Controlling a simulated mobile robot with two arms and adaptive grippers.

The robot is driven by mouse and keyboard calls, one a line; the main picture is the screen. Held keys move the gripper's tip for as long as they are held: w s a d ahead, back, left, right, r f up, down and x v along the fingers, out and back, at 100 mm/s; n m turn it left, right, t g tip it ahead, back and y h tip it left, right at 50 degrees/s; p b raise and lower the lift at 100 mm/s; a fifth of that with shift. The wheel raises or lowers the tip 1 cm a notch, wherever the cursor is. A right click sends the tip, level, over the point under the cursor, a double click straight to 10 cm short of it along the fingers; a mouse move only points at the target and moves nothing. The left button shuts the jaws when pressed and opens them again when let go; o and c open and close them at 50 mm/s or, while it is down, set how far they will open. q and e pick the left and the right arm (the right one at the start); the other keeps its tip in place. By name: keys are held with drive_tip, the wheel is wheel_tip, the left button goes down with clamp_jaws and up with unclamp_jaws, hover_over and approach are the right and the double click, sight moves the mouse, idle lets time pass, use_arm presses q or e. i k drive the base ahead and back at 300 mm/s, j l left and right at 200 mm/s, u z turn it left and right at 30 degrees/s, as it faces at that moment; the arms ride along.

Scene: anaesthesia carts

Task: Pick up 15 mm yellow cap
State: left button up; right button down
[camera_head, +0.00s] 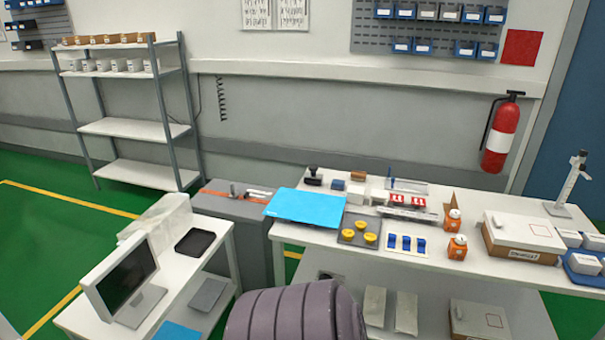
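Three round yellow caps (361,225) sit on a dark grey tray (345,226) on the white worktable, near its front edge. One cap (348,234) is at the front left of the group and another (370,238) is at the front right. At this size I cannot tell the diameter of any cap or read any marking. Neither of my grippers is in view, and nothing is touching the caps.
A blue sheet (306,205) lies left of the tray. A white rack with blue parts (407,243) and orange bottles (457,247) stand to the right, with a cardboard box (523,238) beyond. A monitor (123,283) stands on the left table.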

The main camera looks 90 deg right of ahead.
sight(369, 237)
drive_tip(key=z, duration=3.25)
